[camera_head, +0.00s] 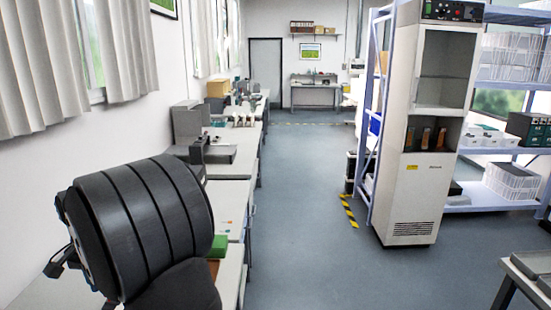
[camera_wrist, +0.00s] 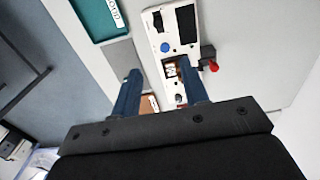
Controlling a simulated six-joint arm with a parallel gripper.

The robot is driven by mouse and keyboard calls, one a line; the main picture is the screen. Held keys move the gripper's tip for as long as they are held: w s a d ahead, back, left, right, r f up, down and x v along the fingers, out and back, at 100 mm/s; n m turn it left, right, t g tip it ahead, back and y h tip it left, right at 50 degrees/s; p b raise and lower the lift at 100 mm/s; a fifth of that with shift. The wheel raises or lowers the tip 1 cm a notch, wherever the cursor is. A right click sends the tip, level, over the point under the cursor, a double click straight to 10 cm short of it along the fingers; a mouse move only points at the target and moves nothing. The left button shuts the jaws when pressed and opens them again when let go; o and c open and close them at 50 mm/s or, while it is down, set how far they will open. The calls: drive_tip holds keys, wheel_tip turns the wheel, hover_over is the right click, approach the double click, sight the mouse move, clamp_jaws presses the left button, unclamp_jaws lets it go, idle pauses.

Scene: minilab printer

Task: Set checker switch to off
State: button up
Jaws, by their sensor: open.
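My gripper (camera_wrist: 160,74) shows in the wrist view, with its two blue fingers apart and nothing held between them. Beyond the fingertips is a white device (camera_wrist: 153,33), probably the checker, with dark panels and a round blue button (camera_wrist: 166,47). A small framed opening (camera_wrist: 171,71) with light markings shows between and beyond the fingers. A red knob (camera_wrist: 212,67) on a dark block sticks out at the device's right side. I cannot tell which part is the checker switch or its position. In the head view my arm hides the gripper.
A green tray (camera_wrist: 97,17) and a grey pad (camera_wrist: 121,58) lie left of the device. A brown piece (camera_wrist: 149,104) shows between the fingers. In the head view, a long bench (camera_head: 232,192) runs along the left wall, and a tall white cabinet (camera_head: 428,195) stands right of the clear floor.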

drive_tip(key=shift+f, duration=0.45)
drive_tip(key=shift+w, duration=0.15)
drive_tip(key=c, duration=0.4)
drive_tip(key=w+f+g, duration=0.1)
drive_tip(key=w, duration=0.1)
drive_tip(key=w+d+f+m+g, duration=0.1)
drive_tip(key=w, duration=0.2)
drive_tip(key=w+f+g, duration=0.1)
drive_tip(key=w+f, duration=0.1)
drive_tip(key=w, duration=0.1)
drive_tip(key=shift+d+m+y, duration=0.3)
drive_tip(key=shift+m, duration=0.1)
clamp_jaws()
drive_tip(key=shift+g, duration=0.3)
drive_tip(key=x, duration=1)
drive_tip(key=shift+w+d, duration=0.1)
drive_tip(key=shift+w, duration=0.05)
drive_tip(key=shift+s+f, duration=0.15)
drive_tip(key=shift+s, duration=0.45)
drive_tip(key=shift+s+f, duration=0.15)
drive_tip(key=shift+s, duration=0.5)
drive_tip(key=shift+s+a+f, duration=0.2)
drive_tip(key=shift+s+a, duration=0.15)
drive_tip(key=shift+s, duration=0.35)
